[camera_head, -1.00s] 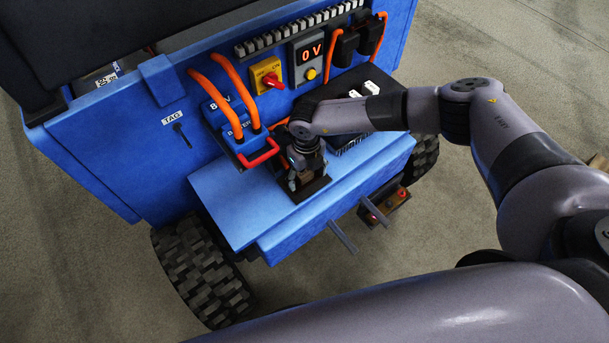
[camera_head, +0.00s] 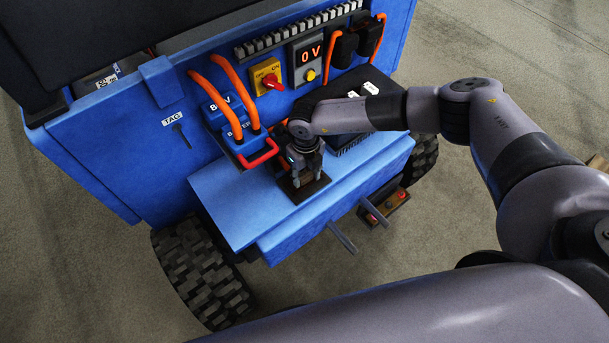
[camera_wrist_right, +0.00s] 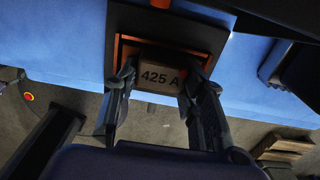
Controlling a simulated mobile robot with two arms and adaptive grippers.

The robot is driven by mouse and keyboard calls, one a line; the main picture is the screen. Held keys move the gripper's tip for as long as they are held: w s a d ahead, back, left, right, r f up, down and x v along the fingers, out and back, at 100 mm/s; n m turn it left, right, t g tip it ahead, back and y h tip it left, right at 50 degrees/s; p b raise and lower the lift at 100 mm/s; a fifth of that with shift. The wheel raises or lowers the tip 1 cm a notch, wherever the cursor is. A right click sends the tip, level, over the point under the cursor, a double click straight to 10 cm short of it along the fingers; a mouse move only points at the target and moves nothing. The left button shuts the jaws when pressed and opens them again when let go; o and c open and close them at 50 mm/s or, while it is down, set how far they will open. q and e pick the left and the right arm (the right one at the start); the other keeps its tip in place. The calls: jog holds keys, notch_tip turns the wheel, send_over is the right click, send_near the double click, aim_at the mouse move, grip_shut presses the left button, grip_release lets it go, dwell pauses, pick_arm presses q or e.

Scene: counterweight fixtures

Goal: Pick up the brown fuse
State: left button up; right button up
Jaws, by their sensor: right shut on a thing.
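The brown fuse (camera_wrist_right: 160,79), a block marked "425 A", shows in the right wrist view between the two fingers of my right gripper (camera_wrist_right: 158,100). The fingers press on its two sides. Behind it is a dark square holder (camera_wrist_right: 205,33) with an orange inner edge; I cannot tell whether the fuse is still seated in it. In the head view my right gripper (camera_head: 306,178) points down over the dark holder plate (camera_head: 318,188) on the blue ledge, and its fingers mostly hide the fuse. My left gripper is not in view.
A blue battery block (camera_head: 226,118) with orange cables and a red handle (camera_head: 259,154) stands close left of the gripper. A yellow switch (camera_head: 267,76) and a "0 V" display (camera_head: 311,52) are on the panel behind. The blue ledge (camera_head: 232,205) is bare at front left.

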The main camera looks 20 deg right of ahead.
aim_at(305, 174)
jog(key=shift+s+f, duration=0.35)
jog(key=shift+w+r, duration=0.1)
jog(key=shift+r, duration=0.35)
notch_tip(305, 174, up, 19)
jog(key=shift+w+r, duration=0.2)
jog(key=shift+w, duration=0.1)
